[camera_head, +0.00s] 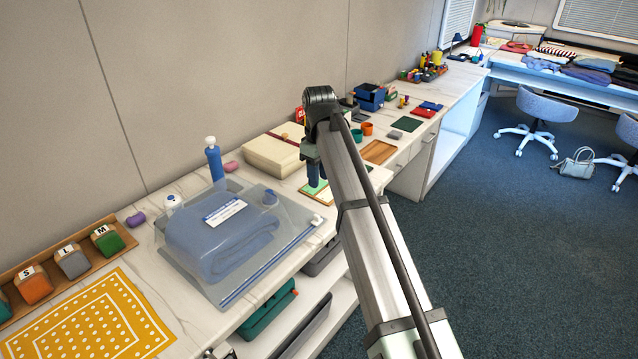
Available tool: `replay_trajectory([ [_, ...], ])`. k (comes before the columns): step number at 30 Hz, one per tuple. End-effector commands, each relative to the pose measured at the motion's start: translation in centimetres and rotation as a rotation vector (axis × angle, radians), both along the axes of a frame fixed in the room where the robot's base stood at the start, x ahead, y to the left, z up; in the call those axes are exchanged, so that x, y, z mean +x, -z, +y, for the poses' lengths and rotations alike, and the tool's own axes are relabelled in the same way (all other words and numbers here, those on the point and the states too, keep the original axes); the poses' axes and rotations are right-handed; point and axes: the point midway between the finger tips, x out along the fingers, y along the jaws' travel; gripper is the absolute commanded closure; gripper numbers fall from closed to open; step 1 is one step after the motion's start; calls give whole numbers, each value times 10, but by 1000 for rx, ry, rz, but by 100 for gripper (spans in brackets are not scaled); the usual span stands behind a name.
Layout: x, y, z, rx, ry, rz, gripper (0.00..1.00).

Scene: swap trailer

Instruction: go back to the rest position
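My arm reaches up from the bottom right edge to a dark joint above the counter's front part. A short grey-green part hangs below that joint and looks like my gripper (315,178), with a dark blue lower end. It is over or just in front of a small green card on a wooden-edged board (318,195). The fingers are too small and partly hidden, so I cannot tell their opening or whether they hold anything.
The marble counter (290,188) carries a clear bag with folded blue cloth (225,240), a cream box (275,150), a blue bottle (214,162) and a yellow dotted cloth (95,318). Open shelves (338,298) lie below.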

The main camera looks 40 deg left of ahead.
Motion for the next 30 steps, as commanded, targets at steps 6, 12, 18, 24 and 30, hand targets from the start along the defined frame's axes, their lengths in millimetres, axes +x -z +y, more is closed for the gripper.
replay_trajectory([
  [6, 0, -3, 0, 0, 0, 0, 62],
  [12, 0, -3, 0, 0, 0, 0, 62],
  [18, 0, -3, 0, 0, 0, 0, 62],
  [24, 9, 20, -15, -11, 33, 9, 62],
  [30, 36, 98, -68, -48, 149, 38, 62],
])
